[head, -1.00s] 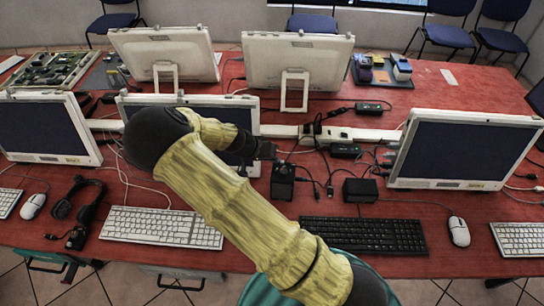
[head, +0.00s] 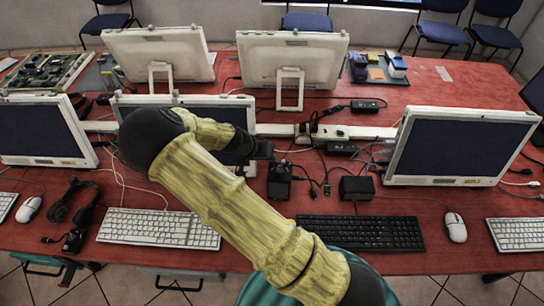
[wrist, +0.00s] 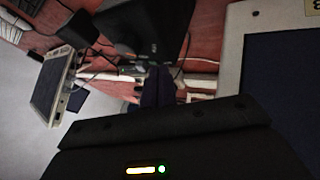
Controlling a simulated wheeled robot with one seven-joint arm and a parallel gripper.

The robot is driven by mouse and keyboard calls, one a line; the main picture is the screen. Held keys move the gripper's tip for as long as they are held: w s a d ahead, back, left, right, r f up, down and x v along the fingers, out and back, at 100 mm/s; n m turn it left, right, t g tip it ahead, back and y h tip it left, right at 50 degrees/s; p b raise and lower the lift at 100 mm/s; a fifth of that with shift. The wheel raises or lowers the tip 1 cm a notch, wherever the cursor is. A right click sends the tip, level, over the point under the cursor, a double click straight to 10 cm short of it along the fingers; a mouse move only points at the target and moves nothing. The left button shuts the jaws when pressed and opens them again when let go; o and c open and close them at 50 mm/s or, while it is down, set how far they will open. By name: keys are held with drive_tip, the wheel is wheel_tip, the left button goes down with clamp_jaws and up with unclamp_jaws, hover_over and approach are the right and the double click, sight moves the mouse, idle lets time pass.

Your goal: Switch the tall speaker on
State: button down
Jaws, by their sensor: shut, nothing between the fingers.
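The tall speaker (head: 279,182) is a small upright black box on the red table, just right of the middle monitor's lower corner. My gripper (head: 268,151) is at its top in the head view, shut and empty. In the wrist view the dark fingers (wrist: 158,82) are together and point at a large black body, which looks like the speaker (wrist: 145,25), with small pale marks near the fingertips. I cannot tell whether the fingers touch it. I cannot make out the switch or whether it is on.
A lower black box (head: 357,188) stands to the right, with loose cables (head: 320,178) between. A white power strip (head: 350,133) lies behind. Black (head: 362,233) and white (head: 158,227) keyboards lie in front. Monitors stand left, behind and right (head: 462,147).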

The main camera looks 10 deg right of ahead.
drive_tip(key=w+a+f+b+v, duration=0.1)
drive_tip(key=v, duration=1)
drive_tip(key=shift+a, duration=0.35)
drive_tip(key=shift+r, duration=0.1)
drive_tip(key=s+d+r+n+y, duration=0.2)
drive_tip(key=s+d, duration=0.3)
drive_tip(key=s, duration=0.3)
drive_tip(key=s+d+r+n+y, duration=0.3)
drive_tip(key=s+d+r+y, duration=0.1)
drive_tip(key=s, duration=0.5)
drive_tip(key=shift+d+r+y, duration=0.4)
drive_tip(key=shift+r+y, duration=0.1)
drive_tip(key=shift+r, duration=0.2)
